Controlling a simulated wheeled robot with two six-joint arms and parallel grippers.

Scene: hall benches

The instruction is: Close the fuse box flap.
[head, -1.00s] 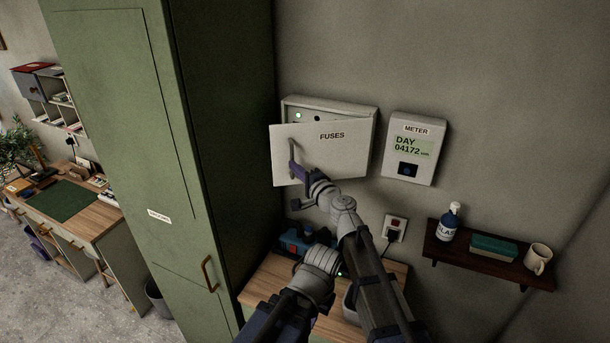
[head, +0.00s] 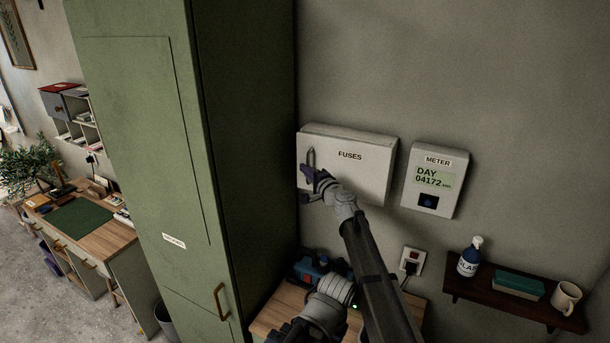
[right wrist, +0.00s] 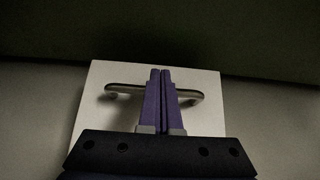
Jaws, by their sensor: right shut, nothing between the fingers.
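The fuse box (head: 388,140) is a pale wall box. Its flap (head: 362,178), marked FUSES, lies over the front, and no gap shows along its edges in the head view. A bar handle (head: 311,160) is at the flap's left side; it also shows in the right wrist view (right wrist: 125,87). My right gripper (head: 306,170) is at the flap's left part by the handle. In the right wrist view its fingers (right wrist: 160,75) are together with nothing between them, in front of the handle's middle. Whether they touch the flap I cannot tell. My left gripper is not in view.
A tall green cabinet (head: 150,130) stands close on the left. A meter (head: 435,180) hangs to the right of the box. Below are a socket (head: 411,261) and a shelf (head: 510,305) with a bottle (head: 469,257), a teal box (head: 518,285) and a mug (head: 566,296).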

